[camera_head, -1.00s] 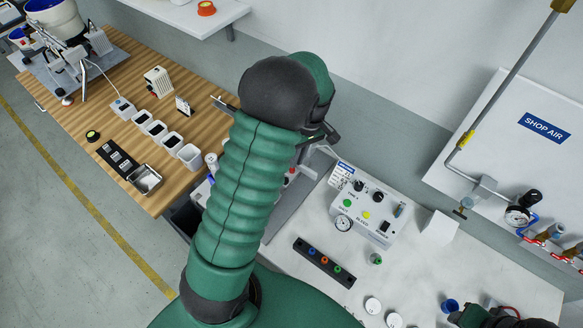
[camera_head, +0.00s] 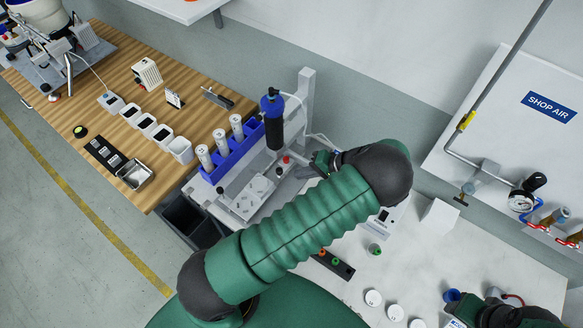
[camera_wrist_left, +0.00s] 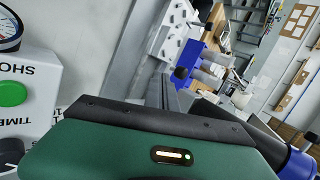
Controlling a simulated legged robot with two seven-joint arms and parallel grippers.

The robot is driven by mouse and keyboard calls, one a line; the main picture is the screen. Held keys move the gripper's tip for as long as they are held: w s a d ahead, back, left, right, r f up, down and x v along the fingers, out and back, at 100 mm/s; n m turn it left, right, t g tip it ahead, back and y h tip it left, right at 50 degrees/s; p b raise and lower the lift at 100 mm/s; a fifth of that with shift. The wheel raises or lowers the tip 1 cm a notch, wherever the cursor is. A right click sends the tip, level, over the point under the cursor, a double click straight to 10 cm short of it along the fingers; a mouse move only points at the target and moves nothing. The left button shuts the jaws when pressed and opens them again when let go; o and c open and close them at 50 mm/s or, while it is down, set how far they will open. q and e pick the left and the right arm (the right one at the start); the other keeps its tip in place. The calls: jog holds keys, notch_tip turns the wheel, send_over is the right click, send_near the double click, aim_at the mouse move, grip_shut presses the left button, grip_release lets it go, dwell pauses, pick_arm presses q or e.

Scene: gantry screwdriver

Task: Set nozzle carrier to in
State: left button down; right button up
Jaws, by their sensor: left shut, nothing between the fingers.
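The gantry station shows in the head view, with a pale upright post (camera_head: 301,105) and a black cylinder with a blue cap (camera_head: 272,125). The black, blue-collared cylinder (camera_wrist_left: 280,148) also lies at the lower right of the left wrist view. I cannot tell which part of the station is the nozzle carrier. My left gripper (camera_head: 297,165) is at the station's right side, just right of and below the cylinder. Its fingers (camera_wrist_left: 170,92) are shut and empty; contact with the station cannot be told. My right gripper (camera_head: 490,308) is at the bottom right, fingers unclear.
A blue rack (camera_head: 240,150) with white cylinders stands left of the black cylinder. My left arm covers most of the control box; its green button (camera_wrist_left: 12,93) shows in the left wrist view.

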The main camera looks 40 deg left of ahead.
aim_at(283, 172)
pick_arm(q)
jog(key=a, duration=0.1)
jog(key=s, duration=0.1)
jog(key=a, duration=0.1)
jog(key=shift+s+a+r+p, duration=0.25)
jog(key=shift+s+a+p, duration=0.1)
jog(key=shift+p, duration=0.05)
jog(key=shift+a, duration=0.2)
jog(key=shift+a+f, duration=0.1)
jog(key=shift+a, duration=0.05)
jog(key=a, duration=0.4)
jog(key=shift+s+a+b, duration=0.1)
jog(key=shift+s+b, duration=0.2)
jog(key=shift+b, duration=0.1)
